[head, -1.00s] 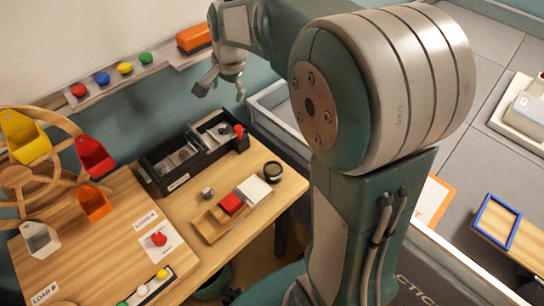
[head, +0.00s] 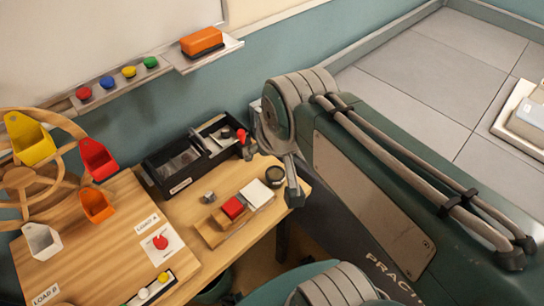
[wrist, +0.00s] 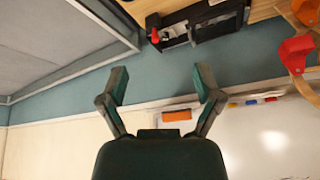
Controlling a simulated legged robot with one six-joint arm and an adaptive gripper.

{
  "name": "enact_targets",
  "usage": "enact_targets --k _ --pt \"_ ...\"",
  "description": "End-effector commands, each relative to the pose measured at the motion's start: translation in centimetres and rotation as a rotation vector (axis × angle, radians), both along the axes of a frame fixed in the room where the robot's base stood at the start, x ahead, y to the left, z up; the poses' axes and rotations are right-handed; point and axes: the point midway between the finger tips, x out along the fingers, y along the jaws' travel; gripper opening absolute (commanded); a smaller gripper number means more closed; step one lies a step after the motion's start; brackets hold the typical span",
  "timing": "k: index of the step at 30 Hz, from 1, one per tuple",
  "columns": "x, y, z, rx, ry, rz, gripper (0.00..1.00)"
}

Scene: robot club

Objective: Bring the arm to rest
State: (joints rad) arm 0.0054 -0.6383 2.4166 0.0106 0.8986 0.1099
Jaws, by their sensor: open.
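My arm is folded, with its long green upper link stretching across the right of the head view. My gripper (head: 272,168) hangs above the right back corner of the wooden table. In the wrist view my gripper (wrist: 160,78) has two fingers spread wide with nothing between them. It points at the teal wall, and the wrist view is upside down. The rest of the wrist is partly hidden behind my arm in the head view.
A wheel with coloured buckets (head: 30,140) stands left. An orange eraser (head: 202,41) sits on the whiteboard ledge.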

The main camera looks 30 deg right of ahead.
Motion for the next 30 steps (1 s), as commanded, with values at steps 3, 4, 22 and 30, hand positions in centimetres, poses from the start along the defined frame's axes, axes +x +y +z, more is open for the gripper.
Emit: enact_targets --k 3,4,22,30 --pt "-1.8 0.0 -0.5 -0.037 -0.019 0.064 0.83" --pt "-2.1 0.0 -0.7 -0.044 -0.022 0.075 0.83" --pt "-2.8 0.0 -1.0 -0.061 -0.027 0.106 0.83" --pt "-2.8 0.0 -1.0 -0.061 -0.027 0.106 0.83"
